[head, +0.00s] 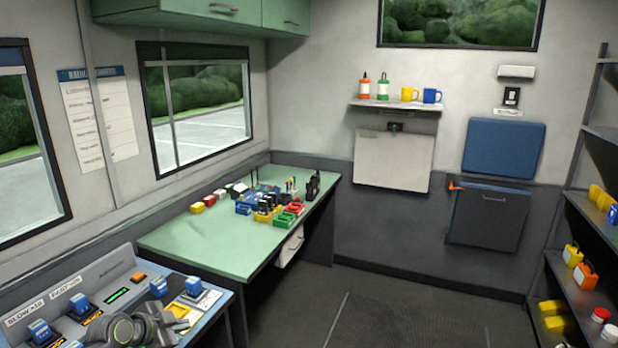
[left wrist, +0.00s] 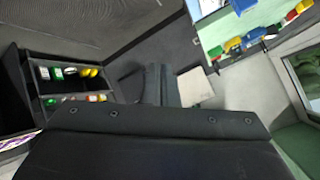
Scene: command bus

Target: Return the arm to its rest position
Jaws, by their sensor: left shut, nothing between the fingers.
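My left arm comes in at the bottom left of the head view, low over the console. Its dark grey gripper (head: 168,324) is at the console's right part, near the yellow panel. Whether it touches the console cannot be told. In the left wrist view the two dark fingers (left wrist: 163,84) lie close together, shut, with nothing between them. My right arm and gripper are not in view.
The blue-edged console (head: 222,300) has several blue-topped knobs. Beyond it stands a green table (head: 178,240) with colored blocks and radios. Shelves (head: 603,225) with yellow and orange items line the right wall. The dark floor (head: 400,315) between is clear.

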